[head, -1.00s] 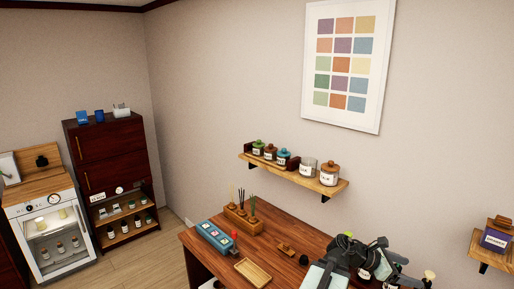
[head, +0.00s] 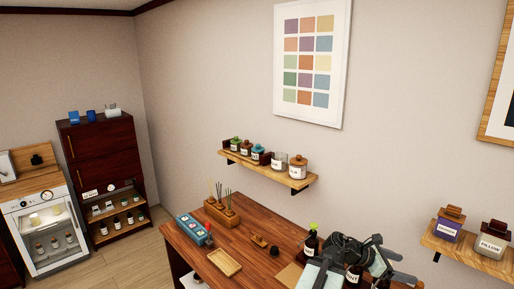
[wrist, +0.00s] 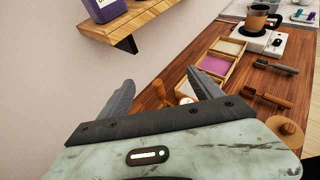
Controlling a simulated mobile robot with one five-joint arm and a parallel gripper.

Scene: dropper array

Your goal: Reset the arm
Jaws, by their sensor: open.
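My gripper (wrist: 161,78) is open and empty in the wrist view. Its two grey fingers are spread apart above the wooden table (wrist: 152,97), with the wall behind them. In the head view my arm is folded over the near right part of the table (head: 188,240), and the fingertips are hard to make out there. A dark bottle with a green top (head: 311,240) stands just left of my arm. My arm hides part of the tabletop and some bottles behind it.
The wrist view shows a tray with a purple section (wrist: 208,69), wooden-handled tools (wrist: 269,92) and a cup on a white device (wrist: 258,22). A wall shelf (wrist: 130,25) is above left. The head view shows a blue box (head: 192,229) and a small wooden tray (head: 225,262).

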